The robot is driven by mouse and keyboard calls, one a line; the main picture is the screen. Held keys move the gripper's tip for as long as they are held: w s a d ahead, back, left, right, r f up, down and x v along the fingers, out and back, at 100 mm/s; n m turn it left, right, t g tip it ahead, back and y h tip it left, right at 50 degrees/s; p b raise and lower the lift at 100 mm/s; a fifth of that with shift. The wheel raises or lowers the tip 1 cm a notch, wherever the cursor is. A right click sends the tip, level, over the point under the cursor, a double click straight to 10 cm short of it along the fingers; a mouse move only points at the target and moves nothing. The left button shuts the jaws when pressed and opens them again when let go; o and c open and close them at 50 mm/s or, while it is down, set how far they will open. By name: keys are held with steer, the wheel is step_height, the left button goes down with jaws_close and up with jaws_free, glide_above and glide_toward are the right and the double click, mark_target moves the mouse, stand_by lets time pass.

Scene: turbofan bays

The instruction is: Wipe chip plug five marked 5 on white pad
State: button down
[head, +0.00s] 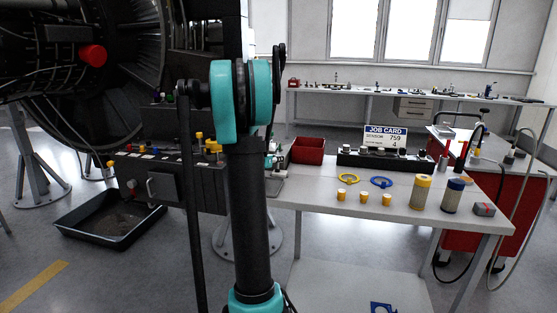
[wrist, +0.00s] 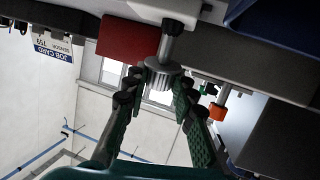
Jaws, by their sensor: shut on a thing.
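In the wrist view my gripper (wrist: 159,82) is shut on a grey ribbed metal knob with a plain stem (wrist: 163,72), which looks like a chip plug. No 5 marking is legible on the held piece. I cannot make out the white pad clearly in either view.
The bench (head: 330,195) carries a red bin (head: 308,150), a job card (head: 385,138), a black block with several round fittings (head: 395,162), yellow and blue rings, small yellow cups and two canisters. A control panel (head: 165,180) and black floor tray (head: 112,218) stand left.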

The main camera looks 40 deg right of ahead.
steer(key=shift+w+a, duration=0.2)
steer(key=shift+w, duration=0.05)
steer(key=shift+s+d, duration=0.15)
steer(key=shift+s, duration=0.05)
steer(key=shift+s+d, duration=0.4)
steer(key=shift+s, duration=0.1)
steer(key=shift+d, duration=0.1)
steer(key=shift+s+d, duration=0.45)
steer(key=shift+s, duration=0.15)
steer(key=shift+w+a, duration=0.1)
steer(key=shift+a, duration=0.05)
steer(key=shift+w+a, duration=0.4)
steer(key=shift+w, duration=0.2)
